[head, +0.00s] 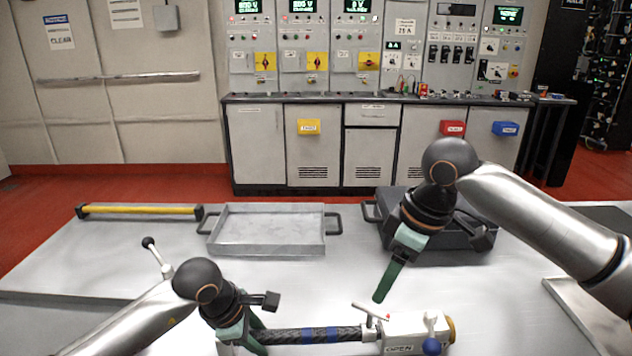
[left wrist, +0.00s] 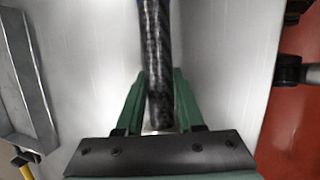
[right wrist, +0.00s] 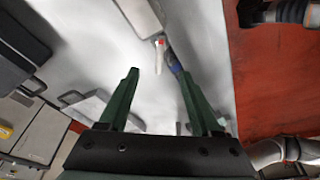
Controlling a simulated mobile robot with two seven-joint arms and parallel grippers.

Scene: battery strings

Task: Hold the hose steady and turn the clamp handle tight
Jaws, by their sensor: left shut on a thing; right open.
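A dark braided hose (head: 345,334) with blue bands lies along the front of the table. My left gripper (head: 258,338) is shut on its left part; in the left wrist view the hose (left wrist: 157,55) runs between the fingers. The hose's right end meets a pale block (head: 398,347) marked OPEN, cut by the lower frame edge. A T-shaped clamp handle (head: 369,311) stands at this joint. My right gripper (head: 383,292) is open and empty above the handle, apart from it. In the right wrist view its fingers (right wrist: 150,72) hold nothing.
A blue-knobbed lever (head: 431,346) is on the block. A grey tray (head: 268,248) and a yellow bar (head: 140,209) lie behind. A dark case (head: 460,250) is behind my right gripper. Another tray (head: 578,312) is at right. The table between grey tray and hose is clear.

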